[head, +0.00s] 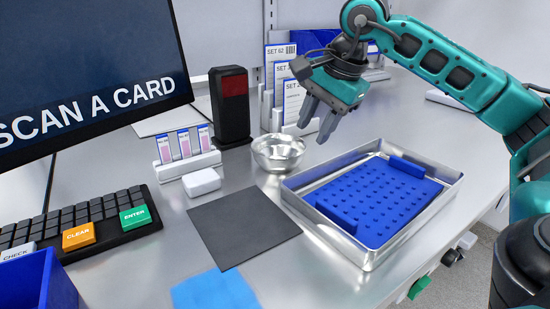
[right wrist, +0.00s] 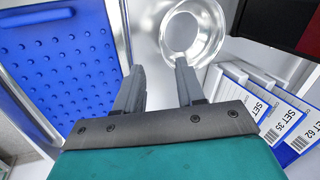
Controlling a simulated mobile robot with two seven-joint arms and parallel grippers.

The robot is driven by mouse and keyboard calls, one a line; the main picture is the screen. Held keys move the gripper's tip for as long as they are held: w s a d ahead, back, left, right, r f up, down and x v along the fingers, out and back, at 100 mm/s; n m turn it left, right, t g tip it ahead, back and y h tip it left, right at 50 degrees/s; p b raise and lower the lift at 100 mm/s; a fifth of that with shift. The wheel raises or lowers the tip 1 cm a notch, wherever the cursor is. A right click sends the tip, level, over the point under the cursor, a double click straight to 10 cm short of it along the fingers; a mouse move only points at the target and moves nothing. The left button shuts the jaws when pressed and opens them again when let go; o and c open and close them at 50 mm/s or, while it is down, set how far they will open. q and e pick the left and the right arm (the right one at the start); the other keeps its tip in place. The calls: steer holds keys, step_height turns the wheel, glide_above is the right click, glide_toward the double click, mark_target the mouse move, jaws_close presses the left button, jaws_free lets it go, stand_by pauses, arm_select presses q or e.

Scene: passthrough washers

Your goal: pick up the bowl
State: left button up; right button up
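The bowl (head: 278,152) is a small shiny metal bowl standing upright on the table, left of the metal tray. In the right wrist view the bowl (right wrist: 193,30) shows at the top, just beyond the fingertips. My right gripper (head: 314,125) is open and empty, with its fingers pointing down, above and to the right of the bowl, apart from it. In the right wrist view its two fingers (right wrist: 160,70) are spread with nothing between them. My left gripper is not in view.
A metal tray (head: 368,262) holds a blue studded mat (head: 385,195). A black card reader (head: 231,108) stands behind the bowl. Set cards (head: 291,100) stand behind the right gripper. A white block (head: 202,182) and dark mat (head: 242,228) lie left and in front.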

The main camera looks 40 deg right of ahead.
mark_target(300, 153)
steer(key=x, duration=0.3)
steer(key=shift+f, duration=0.1)
steer(key=x, duration=0.2)
steer(key=b+x, duration=0.1)
steer(key=x, duration=0.2)
steer(key=shift+w+d+f+b, duration=0.15)
steer(key=shift+w+b, duration=0.15)
steer(key=shift+w, duration=0.1)
steer(key=shift+w+f, duration=0.1)
steer(key=shift+f, duration=0.1)
steer(key=shift+c, duration=0.9)
jaws_close()
